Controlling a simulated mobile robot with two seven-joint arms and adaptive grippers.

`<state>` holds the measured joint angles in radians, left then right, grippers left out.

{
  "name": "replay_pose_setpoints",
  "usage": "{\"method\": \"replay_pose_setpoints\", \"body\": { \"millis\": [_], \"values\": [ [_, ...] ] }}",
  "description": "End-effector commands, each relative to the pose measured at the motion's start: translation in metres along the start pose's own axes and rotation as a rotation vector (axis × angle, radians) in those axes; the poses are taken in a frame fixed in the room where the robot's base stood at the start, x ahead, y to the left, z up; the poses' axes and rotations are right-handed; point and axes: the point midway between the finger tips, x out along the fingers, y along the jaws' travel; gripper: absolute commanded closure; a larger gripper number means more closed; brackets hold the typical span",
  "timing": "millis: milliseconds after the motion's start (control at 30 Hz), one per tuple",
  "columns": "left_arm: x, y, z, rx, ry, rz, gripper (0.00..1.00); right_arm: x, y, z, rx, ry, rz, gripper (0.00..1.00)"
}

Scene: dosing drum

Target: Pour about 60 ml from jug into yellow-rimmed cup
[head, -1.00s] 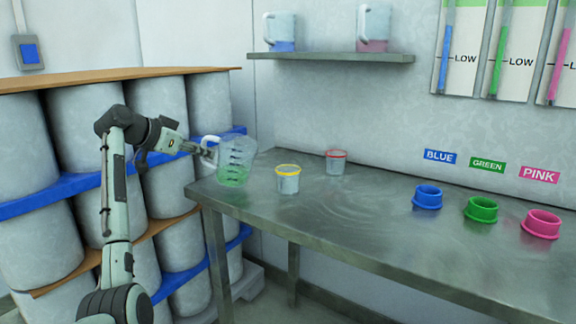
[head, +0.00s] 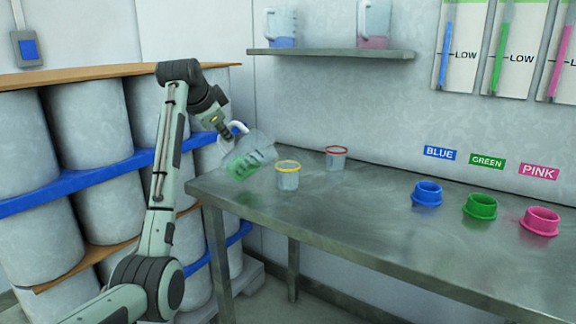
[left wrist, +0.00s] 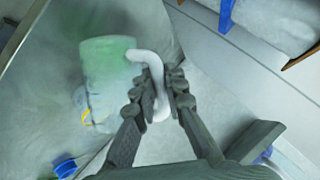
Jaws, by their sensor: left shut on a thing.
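The clear jug (head: 252,156) with green liquid is tilted toward the yellow-rimmed cup (head: 288,177), its lip close to the cup's left rim. My left gripper (head: 229,133) is shut on the jug's white handle, which shows between the fingers (left wrist: 168,95) in the left wrist view. There the jug (left wrist: 108,70) partly hides the cup, whose yellow rim (left wrist: 86,117) shows below it. The cup stands upright on the steel table. I cannot tell whether liquid is flowing or how much is in the cup. My right gripper is out of view.
A red-rimmed cup (head: 336,158) stands behind and right of the yellow-rimmed cup. Blue (head: 427,194), green (head: 481,207) and pink (head: 541,221) rings sit on the right of the table (head: 370,240). A wall shelf (head: 330,53) holds two more jugs. Drums (head: 88,130) stand at left.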

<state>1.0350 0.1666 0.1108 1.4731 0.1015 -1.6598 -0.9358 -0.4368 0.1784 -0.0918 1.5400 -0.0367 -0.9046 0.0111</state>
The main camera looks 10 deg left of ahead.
Motion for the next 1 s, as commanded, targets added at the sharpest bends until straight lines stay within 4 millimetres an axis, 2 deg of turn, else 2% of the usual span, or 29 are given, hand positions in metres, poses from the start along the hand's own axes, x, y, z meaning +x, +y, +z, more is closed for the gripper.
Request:
{"method": "replay_pose_setpoints", "body": {
  "millis": [400,1000],
  "values": [
    [-0.007,-0.001,-0.013,0.089,-0.062,-0.042,1.00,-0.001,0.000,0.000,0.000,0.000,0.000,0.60],
    [-0.012,-0.002,-0.023,0.148,-0.107,-0.069,1.00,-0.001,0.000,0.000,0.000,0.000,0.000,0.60]
  ]
}}
